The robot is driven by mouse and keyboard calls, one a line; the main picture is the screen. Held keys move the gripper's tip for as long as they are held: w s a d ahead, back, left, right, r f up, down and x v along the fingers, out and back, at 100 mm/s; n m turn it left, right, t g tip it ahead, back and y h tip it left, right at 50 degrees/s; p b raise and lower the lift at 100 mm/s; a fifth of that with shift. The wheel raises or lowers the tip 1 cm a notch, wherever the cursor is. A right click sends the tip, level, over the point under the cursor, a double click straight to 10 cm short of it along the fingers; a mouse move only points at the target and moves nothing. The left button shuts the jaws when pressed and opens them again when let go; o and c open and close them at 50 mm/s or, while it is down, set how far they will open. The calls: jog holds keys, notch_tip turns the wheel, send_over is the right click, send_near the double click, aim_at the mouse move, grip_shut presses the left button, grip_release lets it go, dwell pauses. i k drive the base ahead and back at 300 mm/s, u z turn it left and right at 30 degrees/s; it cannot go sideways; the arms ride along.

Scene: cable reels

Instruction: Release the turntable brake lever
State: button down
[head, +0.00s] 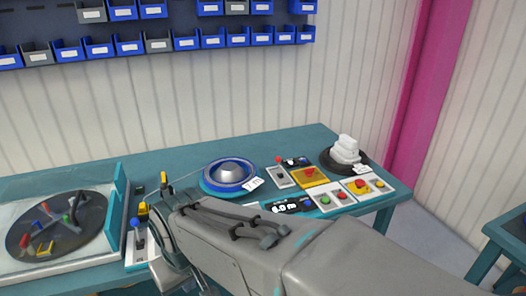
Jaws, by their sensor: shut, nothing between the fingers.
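My arm reaches in from the lower right across the bench front. My gripper (176,272) is at its left end, low in the picture, shut and empty; its fingertips are largely hidden. Close to its left is a light panel with a blue-knobbed lever (135,223). A dark disc (345,160) carrying stacked white pieces stands at the bench's right end. A grey panel with a red-knobbed lever (281,174) stands left of it, well away from my gripper. I cannot tell which lever is the turntable brake.
A blue-rimmed reel (230,174) with a tag sits mid-bench. Button boxes (336,198) and a black display (287,205) lie right of it. A clear-topped case (60,225) with a dark disc stands left, beside a teal upright plate (116,207).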

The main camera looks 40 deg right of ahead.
aim_at(278, 159)
jog(key=z, duration=1.45)
jog(key=k, duration=0.65)
jog(key=z, duration=0.5)
jog(key=i, duration=1.15)
jog(key=u, duration=0.4)
jog(key=i, duration=0.55)
jog(key=u, duration=0.45)
